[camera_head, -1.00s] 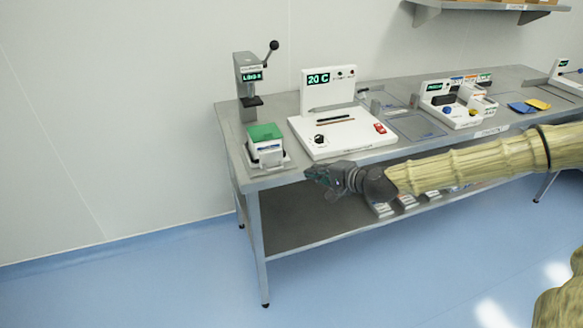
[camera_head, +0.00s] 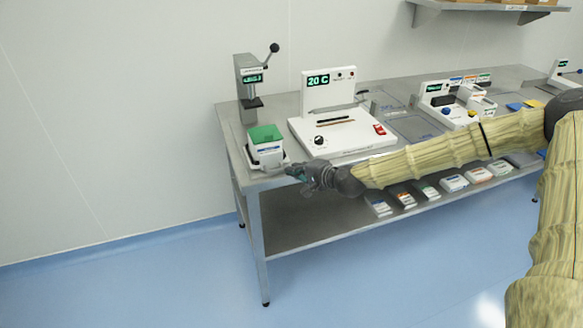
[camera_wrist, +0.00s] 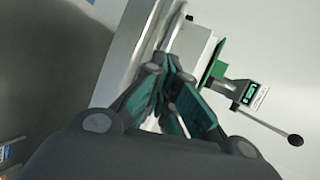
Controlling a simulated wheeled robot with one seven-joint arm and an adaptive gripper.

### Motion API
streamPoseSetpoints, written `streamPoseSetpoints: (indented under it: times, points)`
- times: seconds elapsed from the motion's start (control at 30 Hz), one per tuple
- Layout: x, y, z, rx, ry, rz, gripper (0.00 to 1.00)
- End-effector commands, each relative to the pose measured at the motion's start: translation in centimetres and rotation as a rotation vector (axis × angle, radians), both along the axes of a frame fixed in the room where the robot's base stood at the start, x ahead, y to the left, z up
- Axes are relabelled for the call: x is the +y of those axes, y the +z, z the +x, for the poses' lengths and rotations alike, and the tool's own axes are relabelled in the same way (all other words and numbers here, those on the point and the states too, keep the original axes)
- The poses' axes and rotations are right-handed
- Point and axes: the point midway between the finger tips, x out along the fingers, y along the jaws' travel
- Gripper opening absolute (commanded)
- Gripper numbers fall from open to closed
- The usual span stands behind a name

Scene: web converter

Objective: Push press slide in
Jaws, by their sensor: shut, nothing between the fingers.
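The press (camera_head: 249,88) is a grey column with a small green display and a black-knobbed lever, at the back left of the bench. In front of it at the bench's front left corner stands a white block with a green top (camera_head: 265,143), on a low grey base that looks like the slide (camera_head: 272,170). My gripper (camera_head: 290,172) is at the bench's front edge, just right of that base; contact cannot be told. In the wrist view my gripper's fingers (camera_wrist: 172,105) are close together and empty, with the green top (camera_wrist: 212,62) and the press (camera_wrist: 245,92) beyond.
A white heater unit reading 20 C (camera_head: 340,130) stands right of the block. A control box (camera_head: 450,105) is farther right. Several labelled packs (camera_head: 453,183) lie on the lower shelf. Free floor (camera_head: 130,290) is at front left.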

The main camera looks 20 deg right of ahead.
Motion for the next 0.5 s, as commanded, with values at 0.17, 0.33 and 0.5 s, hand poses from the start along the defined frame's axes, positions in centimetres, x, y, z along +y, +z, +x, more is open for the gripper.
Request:
streamPoseSetpoints:
  times: [0.17,0.33,0.5]
  points:
    - [0.5,-0.4,1.1,0.001,0.0,0.0,0.0]
    - [0.7,-0.6,1.5,0.001,0.0,0.0,0.0]
    - [0.7,-0.7,1.5,0.0,0.0,0.001,0.0]
